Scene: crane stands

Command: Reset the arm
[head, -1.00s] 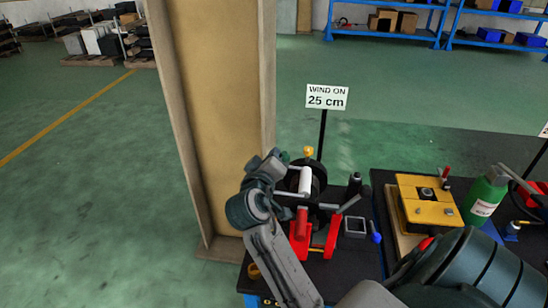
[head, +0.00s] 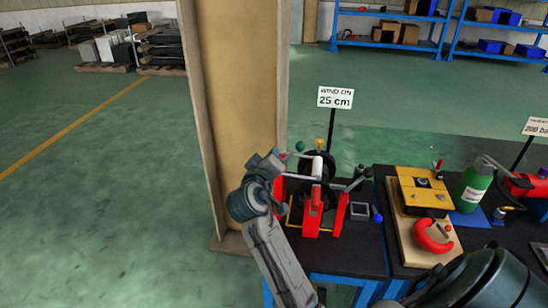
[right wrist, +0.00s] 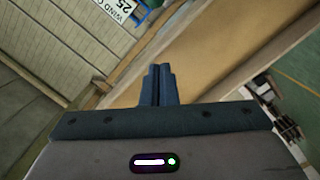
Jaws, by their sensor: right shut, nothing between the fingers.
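My right arm comes in from the lower right. The winch has a dark drum and a pale handle (head: 317,167). A sign reading "WIND ON 25 cm" (head: 335,97) stands behind it.
On the bench to the right are a yellow block (head: 424,188), a red shackle-like part (head: 434,236) and a green bottle (head: 474,188). Open floor lies to the left.

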